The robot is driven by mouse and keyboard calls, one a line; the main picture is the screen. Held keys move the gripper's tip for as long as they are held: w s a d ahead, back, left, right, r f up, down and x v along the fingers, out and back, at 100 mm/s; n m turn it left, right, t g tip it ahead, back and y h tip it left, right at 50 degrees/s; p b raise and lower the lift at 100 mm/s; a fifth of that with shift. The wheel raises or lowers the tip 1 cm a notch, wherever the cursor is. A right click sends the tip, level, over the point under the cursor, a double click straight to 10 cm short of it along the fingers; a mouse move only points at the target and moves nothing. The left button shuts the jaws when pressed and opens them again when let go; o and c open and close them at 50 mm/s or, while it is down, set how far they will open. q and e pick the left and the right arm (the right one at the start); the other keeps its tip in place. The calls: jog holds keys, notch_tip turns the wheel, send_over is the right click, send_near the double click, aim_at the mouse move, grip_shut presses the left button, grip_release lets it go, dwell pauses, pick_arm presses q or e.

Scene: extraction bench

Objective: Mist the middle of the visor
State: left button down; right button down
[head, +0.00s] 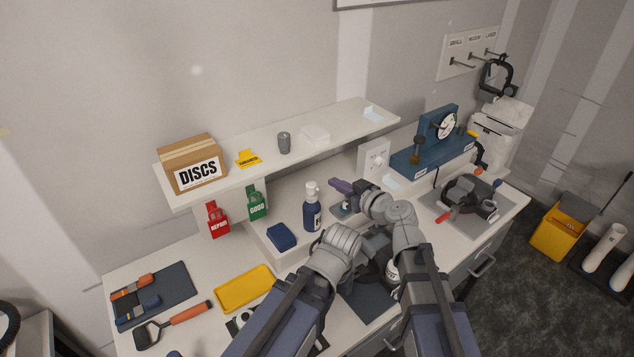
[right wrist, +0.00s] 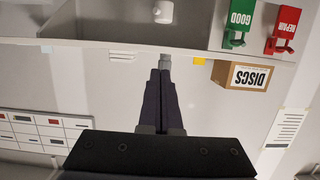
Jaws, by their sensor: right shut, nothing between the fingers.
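A dark blue bottle with a white top (head: 312,208) stands upright on the bench below the shelf. I cannot pick out the visor for certain. A black framed object (head: 468,194) with a red handle beside it lies on a grey mat at the right. My right gripper (head: 337,185) is shut and empty, to the right of the bottle and apart from it. Its fingers, pressed together, point toward the wall in the upside-down right wrist view (right wrist: 164,74). My left arm reaches in from the lower left, and its gripper (head: 376,246) is mostly hidden among the arm links.
A shelf (head: 225,178) carries the DISCS box (head: 192,163) and a grey cup (head: 284,142). Red and green tags (head: 256,203) hang below it. A yellow tray (head: 244,289), blue cloth (head: 282,237) and tools lie left. A blue gauge stand (head: 430,148) stands at the back right.

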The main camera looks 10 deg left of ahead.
jog(key=b, duration=0.3)
send_over(311, 188)
jog(key=d, duration=0.2)
notch_tip(311, 188, down, 3)
jog(key=f+b, duration=0.3)
jog(key=shift+a+f, duration=0.25)
